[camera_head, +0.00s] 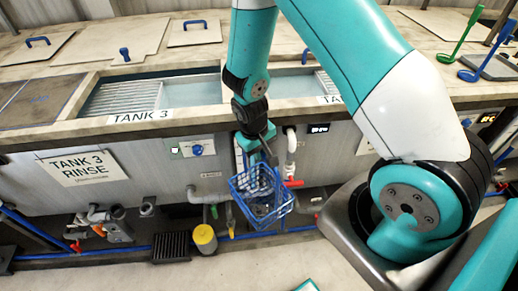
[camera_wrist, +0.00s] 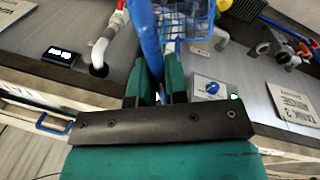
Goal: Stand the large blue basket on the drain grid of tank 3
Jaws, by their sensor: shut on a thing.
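My gripper (camera_head: 262,152) is shut on the blue wire basket (camera_head: 262,196), which hangs in front of the tank's front panel, below the rim. In the wrist view my gripper (camera_wrist: 161,88) has its fingers on the basket's thick blue handle (camera_wrist: 148,38). Part of the wire basket (camera_wrist: 198,16) shows beyond it. The drain grid (camera_head: 126,97) of tank 3 is a pale slatted rack at the left of the open tank, above and left of the basket. It looks empty. Water (camera_head: 193,94) lies right of the grid.
The tank rim with the TANK 3 label (camera_head: 140,117) stands between basket and grid. Red-handled white piping (camera_head: 291,150) is close right of the basket. A yellow canister (camera_head: 204,238) and black grate (camera_head: 171,246) are below. Another tank's slatted grid (camera_head: 326,85) is partly behind my arm.

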